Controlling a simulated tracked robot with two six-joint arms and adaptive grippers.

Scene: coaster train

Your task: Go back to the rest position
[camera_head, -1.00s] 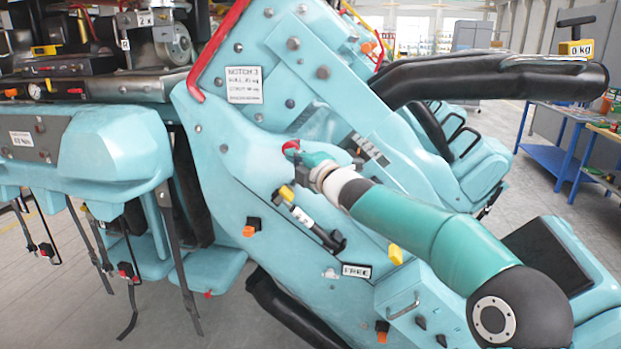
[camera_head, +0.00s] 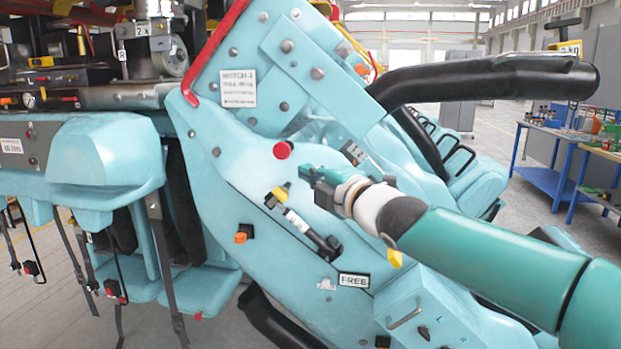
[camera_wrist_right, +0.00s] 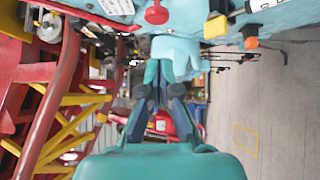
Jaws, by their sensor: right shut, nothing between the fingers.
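My right arm comes in from the lower right of the head view. Its teal gripper (camera_head: 308,173) is in front of the light blue coaster car panel (camera_head: 225,140). The fingers are together with nothing between them. The tip is just right of and below a red round button (camera_head: 282,150), apart from it in the picture. In the right wrist view the closed fingers (camera_wrist_right: 159,72) point away from the camera, and the red button (camera_wrist_right: 156,15) shows at the top edge. My left gripper is not in view.
A black padded bar (camera_head: 490,78) juts out above my right arm. A yellow-and-black lever (camera_head: 278,195), a FREE label (camera_head: 354,280) and a yellow part (camera_head: 395,258) are on the panel. A blue workbench (camera_head: 545,180) stands at right, with open floor before it.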

